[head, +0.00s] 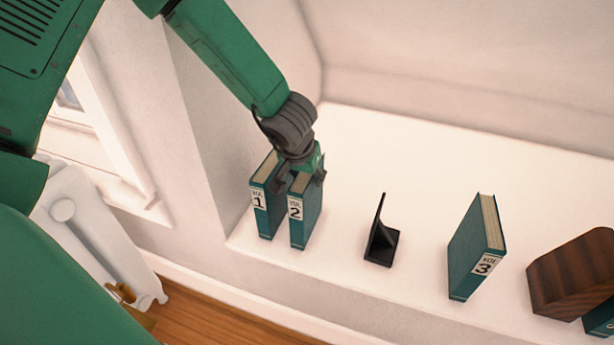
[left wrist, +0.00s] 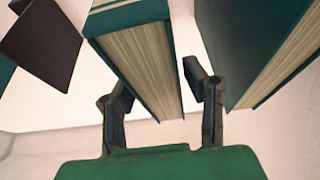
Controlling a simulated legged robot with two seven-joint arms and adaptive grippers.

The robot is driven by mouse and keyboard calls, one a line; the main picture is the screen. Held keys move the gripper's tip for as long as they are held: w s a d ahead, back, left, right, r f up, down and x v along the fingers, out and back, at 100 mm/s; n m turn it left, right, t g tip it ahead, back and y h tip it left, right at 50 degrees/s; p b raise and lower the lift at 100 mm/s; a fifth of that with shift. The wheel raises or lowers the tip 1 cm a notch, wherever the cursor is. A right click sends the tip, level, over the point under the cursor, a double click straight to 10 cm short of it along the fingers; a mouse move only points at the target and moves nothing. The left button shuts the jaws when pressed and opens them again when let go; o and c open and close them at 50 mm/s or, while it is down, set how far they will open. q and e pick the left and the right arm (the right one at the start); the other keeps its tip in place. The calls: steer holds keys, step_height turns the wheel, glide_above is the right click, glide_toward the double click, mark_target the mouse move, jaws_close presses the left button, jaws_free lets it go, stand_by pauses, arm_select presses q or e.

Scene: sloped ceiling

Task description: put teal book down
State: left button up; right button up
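The teal book marked VOL 2 (head: 305,215) stands upright on the white ledge, its page edge also showing in the left wrist view (left wrist: 140,65). My left gripper (head: 299,181) is over its top, one finger on each side. In the left wrist view the fingers (left wrist: 160,95) look spread, with a thin gap at the right cover; contact on the other side is unclear. The teal book marked VOL 1 (head: 265,205) stands just left of it, with a narrow gap. My right gripper is not in view.
A black bookend (head: 381,245) stands to the right on the ledge (head: 350,150). The teal VOL 3 book (head: 475,250) and a dark wooden block (head: 575,275) are further right. A wall (head: 195,110) rises left of VOL 1. Clear ledge lies behind the bookend.

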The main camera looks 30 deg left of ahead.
arm_select(q)
steer(key=shift+d+r, duration=0.1)
steer(key=p+v, duration=0.6)
steer(key=v, duration=0.6)
steer(key=s+f+m+g+y, duration=0.1)
steer(key=s+f+m, duration=0.1)
steer(key=s+f, duration=1.05)
steer(key=s+d+f+g+h, duration=0.1)
steer(key=s+f, duration=0.3)
steer(key=s, duration=0.2)
steer(key=s+d+f+m+g+h, duration=0.1)
steer(key=s+f, duration=0.3)
steer(key=s, duration=0.3)
steer(key=shift+d+f+g, duration=0.2)
steer(key=shift+f+g, duration=0.2)
steer(key=shift+s, duration=0.1)
